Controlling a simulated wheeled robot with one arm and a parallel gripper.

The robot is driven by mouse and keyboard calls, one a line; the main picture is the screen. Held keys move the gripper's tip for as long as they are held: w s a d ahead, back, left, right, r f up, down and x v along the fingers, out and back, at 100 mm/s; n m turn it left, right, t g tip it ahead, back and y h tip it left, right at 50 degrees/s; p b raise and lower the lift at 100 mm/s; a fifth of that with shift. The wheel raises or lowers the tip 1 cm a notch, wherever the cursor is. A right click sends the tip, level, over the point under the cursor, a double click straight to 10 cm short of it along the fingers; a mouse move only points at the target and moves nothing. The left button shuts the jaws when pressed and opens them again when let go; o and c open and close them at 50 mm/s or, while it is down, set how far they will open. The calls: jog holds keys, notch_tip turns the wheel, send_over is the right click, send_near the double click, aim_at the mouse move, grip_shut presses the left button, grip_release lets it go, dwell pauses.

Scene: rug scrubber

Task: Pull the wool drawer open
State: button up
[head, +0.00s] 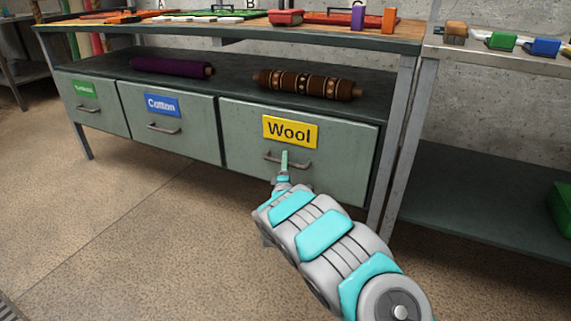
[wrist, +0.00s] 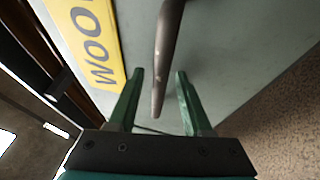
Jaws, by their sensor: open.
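The wool drawer (head: 340,162) is a grey-green front with a yellow "Wool" label (head: 290,132), at the right of a row of drawers under the workbench. It looks shut. Its bar handle (head: 299,162) sits below the label. My gripper (head: 285,156) is at the handle, in front of the drawer. In the wrist view, my gripper (wrist: 159,82) is open, with one green finger on each side of the handle's bar (wrist: 166,45). The handle's end lies between the fingers and shows gaps to both. The yellow label also shows in the wrist view (wrist: 88,40).
The cotton drawer (head: 195,133) and a green-labelled drawer (head: 105,118) are to the left. A purple roll (head: 165,67) and a brown patterned roll (head: 310,84) lie on the shelf above. A metal table leg (head: 395,140) stands right of the drawer. The floor in front is clear.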

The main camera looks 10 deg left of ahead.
grip_shut()
dwell(1.3)
